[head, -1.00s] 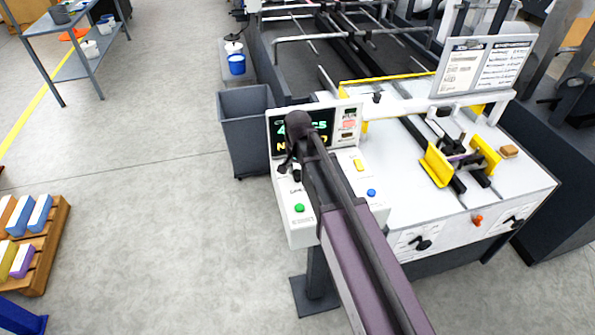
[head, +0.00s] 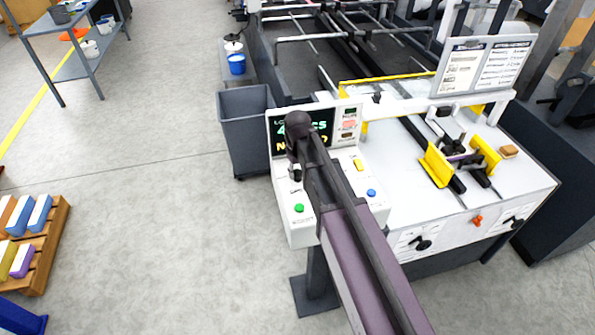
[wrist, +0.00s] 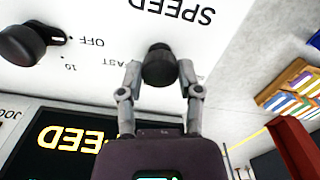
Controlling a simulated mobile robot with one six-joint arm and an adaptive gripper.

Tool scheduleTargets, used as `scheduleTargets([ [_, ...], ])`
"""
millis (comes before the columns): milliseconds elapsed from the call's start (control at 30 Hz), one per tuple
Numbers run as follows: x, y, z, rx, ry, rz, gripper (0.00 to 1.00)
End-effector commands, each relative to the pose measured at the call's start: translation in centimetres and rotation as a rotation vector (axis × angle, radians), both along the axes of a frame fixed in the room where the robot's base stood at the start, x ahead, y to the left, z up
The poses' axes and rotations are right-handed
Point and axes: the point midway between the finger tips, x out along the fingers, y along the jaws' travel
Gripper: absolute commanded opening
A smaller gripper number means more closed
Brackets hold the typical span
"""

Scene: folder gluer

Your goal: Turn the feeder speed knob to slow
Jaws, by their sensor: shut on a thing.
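In the wrist view, the dark round speed knob (wrist: 160,66) stands on a white panel between the two grey fingers of my gripper (wrist: 159,78). The gripper is shut on the knob, one finger at each side. Upside-down print on the panel (wrist: 100,62) reads "SPEED" and a partly covered "FAST". I cannot make out a pointer on the knob or its exact setting. In the head view, my wrist and arm lie over the white control panel (head: 332,207) and hide most of the gripper and knob.
A second black knob (wrist: 22,45) sits close by, near "OFF" and "10". A lit display (head: 318,128) is above the controls. A green button (head: 299,208), blue button (head: 371,193) and yellow switch (head: 359,165) share the panel. A grey bin (head: 246,130) stands left.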

Motion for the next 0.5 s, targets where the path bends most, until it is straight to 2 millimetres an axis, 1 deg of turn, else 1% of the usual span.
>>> scheduleTargets([
  [200, -0.13, 0.07, -0.03, 0.002, 0.003, 0.203, 0.00],
  [500, -0.14, 0.09, -0.03, 0.003, 0.003, 0.424, 0.00],
])
